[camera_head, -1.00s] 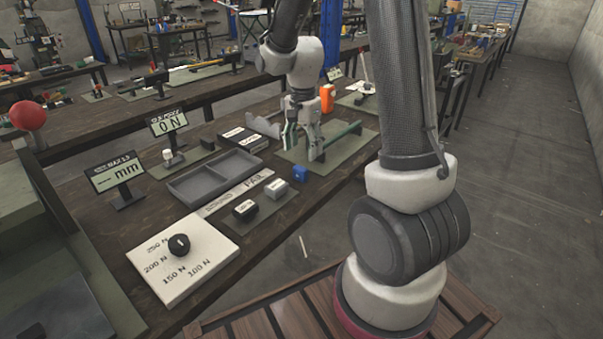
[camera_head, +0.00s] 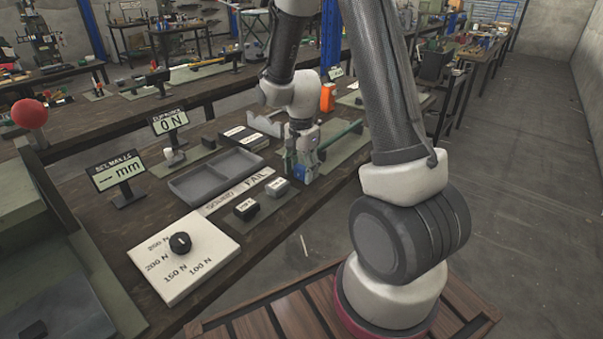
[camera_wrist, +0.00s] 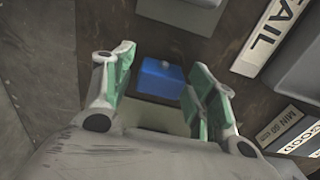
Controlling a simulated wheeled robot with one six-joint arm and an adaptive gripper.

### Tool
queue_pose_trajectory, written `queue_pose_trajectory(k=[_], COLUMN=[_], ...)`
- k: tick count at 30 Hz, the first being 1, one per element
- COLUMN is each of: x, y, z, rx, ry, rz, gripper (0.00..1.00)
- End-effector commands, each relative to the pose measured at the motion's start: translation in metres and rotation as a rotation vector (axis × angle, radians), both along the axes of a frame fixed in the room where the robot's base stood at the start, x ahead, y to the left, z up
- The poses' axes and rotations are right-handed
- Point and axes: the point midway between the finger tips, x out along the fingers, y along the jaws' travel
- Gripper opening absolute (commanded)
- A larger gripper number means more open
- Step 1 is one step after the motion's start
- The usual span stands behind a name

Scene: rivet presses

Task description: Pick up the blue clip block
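The blue clip block (camera_wrist: 161,78) lies on the dark bench top in the wrist view, between and just beyond my fingertips. My gripper (camera_wrist: 163,88) is open, with its green-padded fingers spread on either side of the block and a gap showing to each. In the head view my gripper (camera_head: 299,168) is low over the bench's near edge, beside the grey block. A bit of blue (camera_head: 294,169) shows among the fingers there; most of the block is hidden.
A grey block (camera_head: 277,187) and a black block (camera_head: 246,209) stand left of my gripper on a mat. The FAIL strip (camera_head: 255,181) and a grey divided tray (camera_head: 215,178) lie behind them. A green bar fixture (camera_head: 342,134) is close on the right.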

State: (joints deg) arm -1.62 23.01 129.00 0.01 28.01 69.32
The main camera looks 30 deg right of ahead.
Motion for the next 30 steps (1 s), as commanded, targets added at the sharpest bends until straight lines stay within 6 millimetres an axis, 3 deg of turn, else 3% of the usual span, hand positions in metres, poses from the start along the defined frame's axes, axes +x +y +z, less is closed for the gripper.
queue_pose_trajectory(k=[1,4,15,30], x=[0.000,0.000,0.001,0.001], y=[0.000,0.000,0.000,0.000], z=[0.000,0.000,0.005,0.092], rx=[0.000,0.000,0.000,0.000], ry=[0.000,0.000,-0.003,-0.002], rz=[0.000,0.000,0.000,0.000], gripper=[0.41,0.23,0.23,0.23])
